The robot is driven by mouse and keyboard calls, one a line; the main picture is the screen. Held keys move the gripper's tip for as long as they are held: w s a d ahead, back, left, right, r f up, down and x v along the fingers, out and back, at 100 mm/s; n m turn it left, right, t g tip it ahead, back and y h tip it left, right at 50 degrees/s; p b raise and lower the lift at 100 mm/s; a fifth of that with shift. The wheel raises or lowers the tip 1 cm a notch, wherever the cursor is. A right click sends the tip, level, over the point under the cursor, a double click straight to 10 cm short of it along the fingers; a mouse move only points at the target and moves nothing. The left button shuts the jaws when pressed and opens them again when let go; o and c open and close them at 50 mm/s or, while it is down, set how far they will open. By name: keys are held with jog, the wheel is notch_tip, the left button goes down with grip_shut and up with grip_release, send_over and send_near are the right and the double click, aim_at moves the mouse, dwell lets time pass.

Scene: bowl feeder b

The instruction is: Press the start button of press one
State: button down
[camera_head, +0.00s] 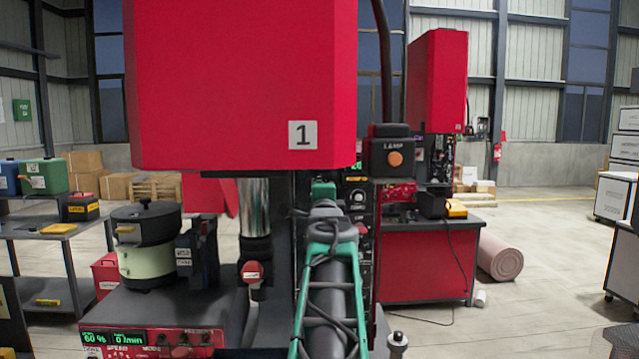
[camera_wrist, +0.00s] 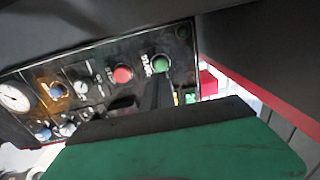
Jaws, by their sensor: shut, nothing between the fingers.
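Press one (camera_head: 240,80) is the large red machine with a "1" label, close in front of me in the head view. Its dark control panel (camera_head: 358,215) is partly hidden behind my arm there. In the wrist view the panel (camera_wrist: 100,92) shows at a slant, with a green button (camera_wrist: 161,63) near its right end and a red button (camera_wrist: 122,74) to its left. My gripper (camera_wrist: 156,80) is shut and empty. Its dark fingertips are at the lower edge of the green button in the picture; I cannot tell whether they touch it. The head view does not clearly show the fingertips.
A lamp box (camera_head: 392,152) with an orange button sticks out right of the panel. A bowl feeder (camera_head: 147,235) and a feeder control unit (camera_head: 150,338) stand at the left. A second red press (camera_head: 437,85) stands behind at the right. Open floor lies to the right.

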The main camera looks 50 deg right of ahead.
jog(key=p+x, duration=0.2)
jog(key=x, duration=0.4)
jog(key=shift+w+d, duration=0.1)
jog(key=b+v, duration=0.7)
jog(key=v, duration=0.6)
jog(key=shift+r+b, duration=0.15)
jog(key=shift+b, duration=0.2)
